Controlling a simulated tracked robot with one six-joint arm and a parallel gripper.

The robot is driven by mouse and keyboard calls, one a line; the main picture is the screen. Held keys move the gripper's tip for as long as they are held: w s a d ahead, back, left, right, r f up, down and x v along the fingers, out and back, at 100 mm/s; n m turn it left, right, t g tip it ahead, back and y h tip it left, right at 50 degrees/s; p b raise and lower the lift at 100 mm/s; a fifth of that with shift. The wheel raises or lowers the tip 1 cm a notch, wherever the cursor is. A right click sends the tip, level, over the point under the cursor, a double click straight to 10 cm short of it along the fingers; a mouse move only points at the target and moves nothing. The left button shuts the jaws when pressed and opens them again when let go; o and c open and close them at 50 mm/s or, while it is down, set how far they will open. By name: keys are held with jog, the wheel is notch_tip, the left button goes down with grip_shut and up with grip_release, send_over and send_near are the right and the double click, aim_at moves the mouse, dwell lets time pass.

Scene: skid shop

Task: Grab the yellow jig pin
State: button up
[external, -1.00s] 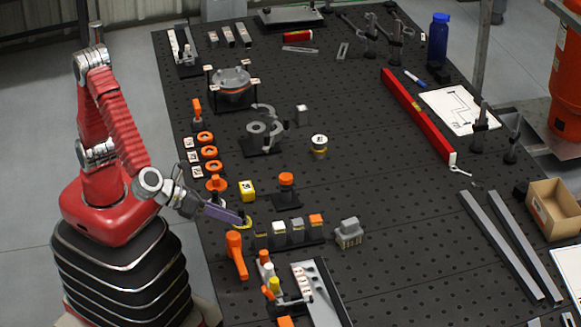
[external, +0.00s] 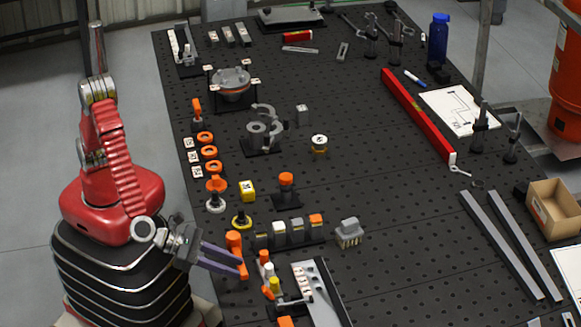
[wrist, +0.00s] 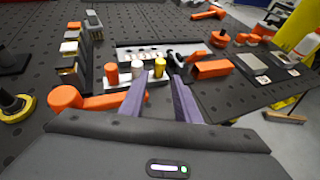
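The yellow jig pin (external: 274,285) stands upright in a small holder on the bench, in line with a white pin (external: 268,270) and an orange pin (external: 263,257). In the wrist view the yellow pin (wrist: 159,67) is at the right end of that row, lined up between my fingertips. My gripper (external: 242,266) is open and empty, left of the holder, its two purple fingers spread and pointing toward the pins. In the wrist view my gripper (wrist: 160,76) shows both fingers, apart from the yellow pin.
A grey plate fixture (external: 315,295) lies just right of the pins. Several small blocks (external: 297,230) stand behind.

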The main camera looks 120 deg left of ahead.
aim_at(274, 280)
jog(key=x, duration=0.7)
jog(key=shift+w+a+f, duration=0.15)
jog(key=shift+w+f, duration=0.05)
jog(key=shift+w, duration=0.1)
jog(key=shift+x, duration=2.6)
grip_shut()
